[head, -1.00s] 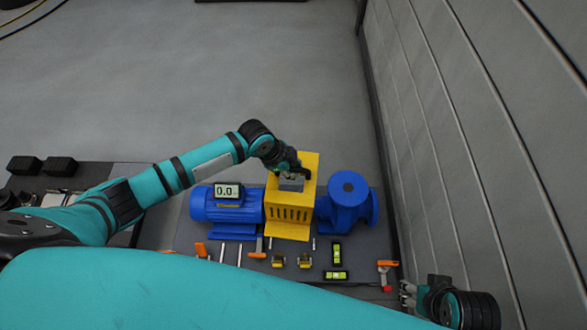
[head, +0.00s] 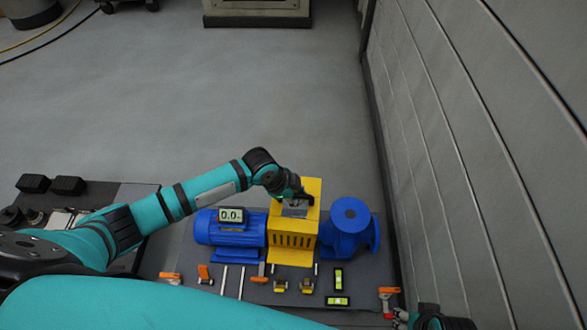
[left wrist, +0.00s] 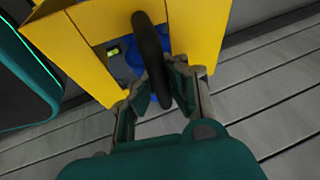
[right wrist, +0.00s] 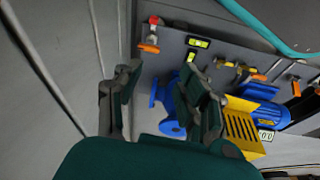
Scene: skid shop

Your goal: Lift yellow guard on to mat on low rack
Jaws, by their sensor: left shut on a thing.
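The yellow guard (head: 291,245), with slots in its front face, stands between a blue motor (head: 225,235) and a blue pump (head: 350,228). My left gripper (head: 297,200) is at the guard's top, and in the left wrist view it (left wrist: 157,90) is shut on the guard's dark handle (left wrist: 152,55). I cannot tell whether the guard is clear of the base below. My right gripper (right wrist: 160,90) is open and empty, right of the pump in the head view, partly cut off at the bottom edge. I cannot clearly identify the mat or low rack.
A dark surface with black blocks (head: 68,185) lies at the left. Orange-handled clamps (head: 388,296), green levels (head: 338,301) and other small tools lie in front of the pump set. A panelled wall (head: 465,130) rises at the right.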

